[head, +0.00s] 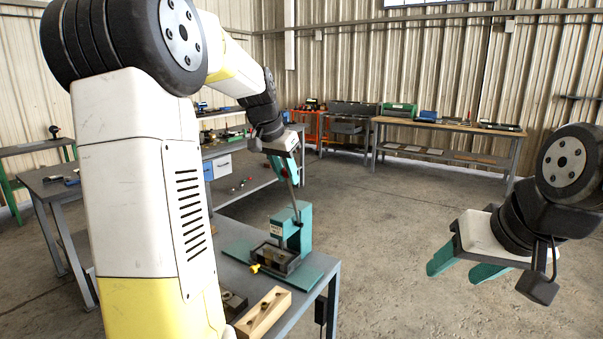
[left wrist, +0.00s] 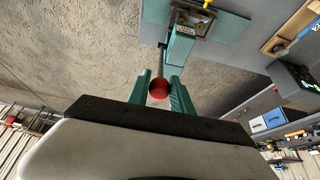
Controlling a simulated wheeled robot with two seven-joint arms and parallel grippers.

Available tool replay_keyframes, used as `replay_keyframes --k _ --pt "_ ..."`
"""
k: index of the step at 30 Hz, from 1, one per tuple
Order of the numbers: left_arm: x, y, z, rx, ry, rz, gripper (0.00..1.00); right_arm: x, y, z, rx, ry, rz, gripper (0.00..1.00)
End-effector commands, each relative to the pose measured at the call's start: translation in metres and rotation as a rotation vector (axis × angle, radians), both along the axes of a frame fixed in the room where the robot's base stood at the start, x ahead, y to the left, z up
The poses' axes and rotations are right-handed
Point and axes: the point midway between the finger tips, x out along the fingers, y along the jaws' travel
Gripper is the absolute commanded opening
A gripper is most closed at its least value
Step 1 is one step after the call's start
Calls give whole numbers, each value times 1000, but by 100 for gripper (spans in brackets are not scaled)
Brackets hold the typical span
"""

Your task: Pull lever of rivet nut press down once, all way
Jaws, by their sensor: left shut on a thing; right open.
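The rivet nut press (head: 305,232) is a teal stand on the grey bench, with its thin lever (head: 293,195) raised steeply above it. The lever's red knob (left wrist: 159,88) sits between the fingertips in the left wrist view. My left gripper (head: 285,168) is shut on the lever at its knob, high above the press. In the left wrist view the teal press body (left wrist: 181,48) lies beyond the knob. My right gripper (head: 462,270) is open and empty, out over the floor at the right, apart from the bench.
A dark fixture (head: 288,266) with a yellow knob (head: 254,268) sits at the foot of the press. A wooden block with holes (head: 263,313) lies nearer on the bench (head: 314,290). My left arm hides the bench's left part. Open floor lies to the right.

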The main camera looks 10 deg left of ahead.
Motion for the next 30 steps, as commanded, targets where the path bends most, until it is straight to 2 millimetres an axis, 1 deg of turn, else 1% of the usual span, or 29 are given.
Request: replay_keyframes --k 5,15,26,30 --pt "-3 2 -2 0 4 0 0 0 0 0 0 0 0 55" --pt "-23 8 -11 1 6 0 0 0 0 0 0 0 0 55" --pt "-25 9 -12 0 5 0 0 0 0 0 0 0 0 55" --pt "-29 11 -14 0 6 1 0 0 0 0 0 0 0 55"
